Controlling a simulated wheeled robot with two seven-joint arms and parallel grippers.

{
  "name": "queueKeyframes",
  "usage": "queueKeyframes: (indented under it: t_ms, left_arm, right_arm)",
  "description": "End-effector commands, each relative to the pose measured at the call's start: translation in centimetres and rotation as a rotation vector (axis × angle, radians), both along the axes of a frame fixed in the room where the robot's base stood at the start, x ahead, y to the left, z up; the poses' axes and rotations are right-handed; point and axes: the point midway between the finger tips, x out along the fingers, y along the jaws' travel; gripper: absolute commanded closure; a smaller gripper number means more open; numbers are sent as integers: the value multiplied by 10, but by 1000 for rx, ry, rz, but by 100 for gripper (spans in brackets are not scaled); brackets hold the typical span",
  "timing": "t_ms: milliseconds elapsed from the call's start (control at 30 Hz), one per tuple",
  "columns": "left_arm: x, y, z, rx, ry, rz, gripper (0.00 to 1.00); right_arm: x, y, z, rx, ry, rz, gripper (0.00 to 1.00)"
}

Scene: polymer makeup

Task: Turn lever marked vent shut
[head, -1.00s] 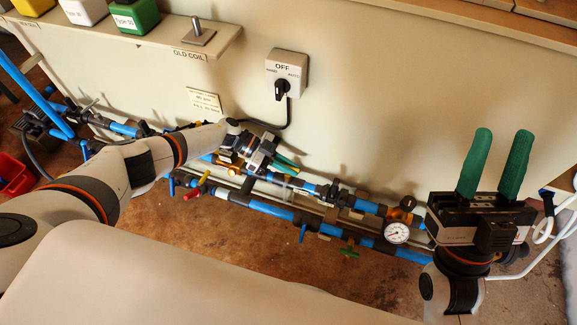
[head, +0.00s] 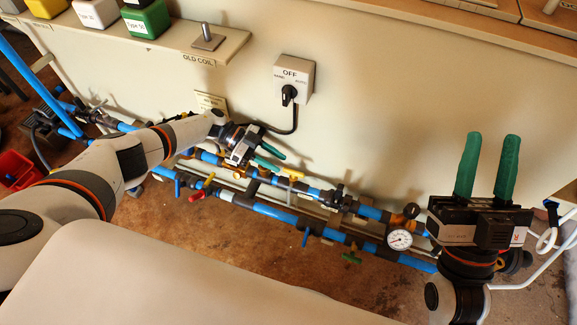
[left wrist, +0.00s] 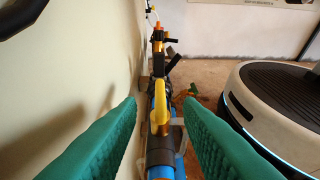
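No mark reading vent is legible on any lever. A yellow lever (head: 291,174) sits on the rear pipe in the head view, just right of my left fingertips. In the left wrist view a yellow lever (left wrist: 158,106) stands on the pipe, framed between the green fingers. My left gripper (head: 274,158) is open and empty, above the rear pipe beside the wall; its fingers also show in the left wrist view (left wrist: 160,118). A red lever (head: 203,186) and a blue lever (head: 305,237) are on the front pipe. My right gripper (head: 488,140) is open and empty, fingers up.
The wall (head: 370,110) runs close behind the pipes. A pressure gauge (head: 399,239) and a green handle (head: 350,258) are at the right of the pipes. A switch box marked OFF (head: 293,75) is on the wall. A shelf (head: 150,42) holds several containers.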

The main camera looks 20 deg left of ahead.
Motion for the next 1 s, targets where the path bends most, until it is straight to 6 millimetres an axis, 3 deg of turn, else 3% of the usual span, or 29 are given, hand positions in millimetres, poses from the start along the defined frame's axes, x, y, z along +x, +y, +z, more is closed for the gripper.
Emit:
queueKeyframes:
  t_ms: [133, 333, 900, 1000]
  left_arm:
    - [2, 28, 11, 1, 0, 2, 67]
    - [3, 47, 19, 0, -1, 1, 67]
    - [2, 49, 20, -1, 0, -1, 67]
    - [1, 41, 19, -16, -8, -6, 67]
  right_arm:
    - [4, 0, -3, -9, 30, -2, 63]
    - [4, 1, -3, -9, 29, -2, 63]
    - [3, 1, -3, -8, 28, -1, 63]
    - [3, 1, -3, -8, 29, 0, 63]
